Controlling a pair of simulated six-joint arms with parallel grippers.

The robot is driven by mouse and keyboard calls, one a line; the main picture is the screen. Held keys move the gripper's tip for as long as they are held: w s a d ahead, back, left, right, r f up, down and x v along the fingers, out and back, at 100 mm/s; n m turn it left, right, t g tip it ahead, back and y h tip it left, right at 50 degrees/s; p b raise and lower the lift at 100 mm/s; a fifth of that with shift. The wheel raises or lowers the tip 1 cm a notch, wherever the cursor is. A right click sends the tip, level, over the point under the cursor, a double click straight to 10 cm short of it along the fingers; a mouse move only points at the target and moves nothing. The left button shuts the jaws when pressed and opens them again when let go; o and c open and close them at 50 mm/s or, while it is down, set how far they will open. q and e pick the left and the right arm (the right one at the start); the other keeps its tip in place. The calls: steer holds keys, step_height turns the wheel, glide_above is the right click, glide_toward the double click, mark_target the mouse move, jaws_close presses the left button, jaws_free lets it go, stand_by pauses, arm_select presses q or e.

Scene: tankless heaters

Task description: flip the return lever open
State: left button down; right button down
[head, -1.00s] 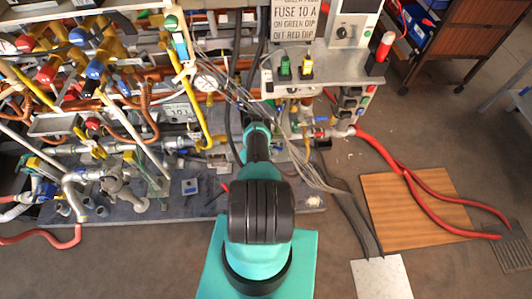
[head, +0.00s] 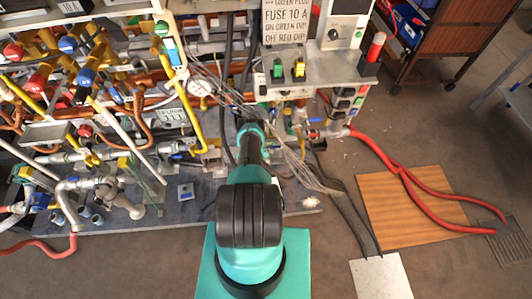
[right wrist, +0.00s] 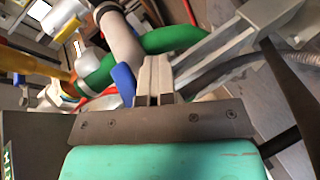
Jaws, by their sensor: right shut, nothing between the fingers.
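My right arm reaches forward in the head view to the lower pipes of the heater rack. Its gripper (head: 246,124) is small and partly hidden there. In the right wrist view the gripper (right wrist: 154,72) is shut and empty, its pale fingers together. A blue lever (right wrist: 124,82) stands just left of the fingers, very close; I cannot tell whether they touch. It is beside a green pipe (right wrist: 95,78) and a grey pipe (right wrist: 122,42). No label shows, so I cannot tell if this is the return lever. My left gripper is not in view.
Thin grey cables (head: 300,170) hang just right of my right arm. A shelf with a green switch (head: 278,68) and a yellow switch (head: 298,70) is above. A red hose (head: 375,149) runs right over a wooden board (head: 385,205). Open floor lies at the front.

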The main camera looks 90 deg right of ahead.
steer(key=shift+s+d+r, duration=0.2)
steer(key=shift+s+r, duration=0.05)
steer(key=shift+r, duration=0.05)
steer(key=shift+f, duration=0.1)
steer(key=w+a+f, duration=0.5)
steer(key=w+f, duration=0.2)
steer(key=f, duration=0.2)
steer(key=shift+w+a, duration=0.3)
stand_by(0.3)
steer(key=shift+f, duration=0.1)
stand_by(0.4)
